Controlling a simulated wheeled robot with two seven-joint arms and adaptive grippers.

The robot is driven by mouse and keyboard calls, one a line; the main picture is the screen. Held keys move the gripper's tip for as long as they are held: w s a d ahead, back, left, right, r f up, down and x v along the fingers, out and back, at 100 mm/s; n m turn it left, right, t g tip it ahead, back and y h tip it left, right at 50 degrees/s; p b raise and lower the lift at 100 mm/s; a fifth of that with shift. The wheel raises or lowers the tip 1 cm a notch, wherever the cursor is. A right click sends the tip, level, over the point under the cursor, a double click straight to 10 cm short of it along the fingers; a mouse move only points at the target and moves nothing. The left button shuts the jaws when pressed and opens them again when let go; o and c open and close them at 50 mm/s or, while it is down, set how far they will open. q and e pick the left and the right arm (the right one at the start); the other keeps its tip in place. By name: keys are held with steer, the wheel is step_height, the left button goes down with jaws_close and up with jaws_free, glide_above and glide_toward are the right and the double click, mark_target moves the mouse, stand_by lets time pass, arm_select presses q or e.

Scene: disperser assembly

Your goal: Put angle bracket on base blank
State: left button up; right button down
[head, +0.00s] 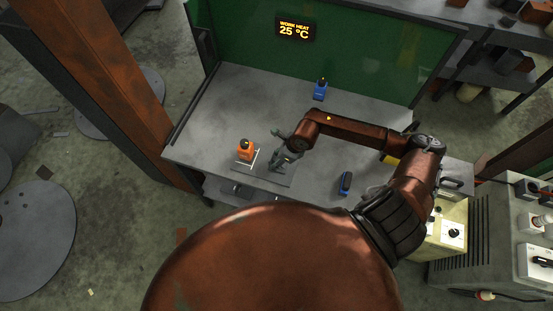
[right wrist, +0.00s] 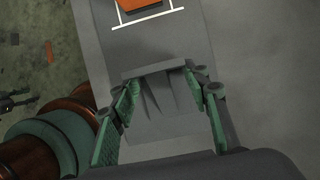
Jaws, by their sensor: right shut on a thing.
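The right gripper (head: 281,160) is low over the workbench, beside the orange item. In the right wrist view its green-padded fingers (right wrist: 160,100) are closed on the sides of a grey angle bracket (right wrist: 154,72). The bracket shows a flat upper edge and ribs below it. I cannot tell whether the bracket touches the plate. In the head view the gripper mostly hides the bracket.
A blue item (head: 320,90) stands at the back of the bench (head: 225,97), and another dark blue item (head: 345,183) lies at right. A green panel (head: 350,50) closes the back.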

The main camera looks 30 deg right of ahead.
steer(key=c, duration=1.1)
jaws_free()
steer(key=v, duration=1.2)
steer(key=shift+b, duration=0.3)
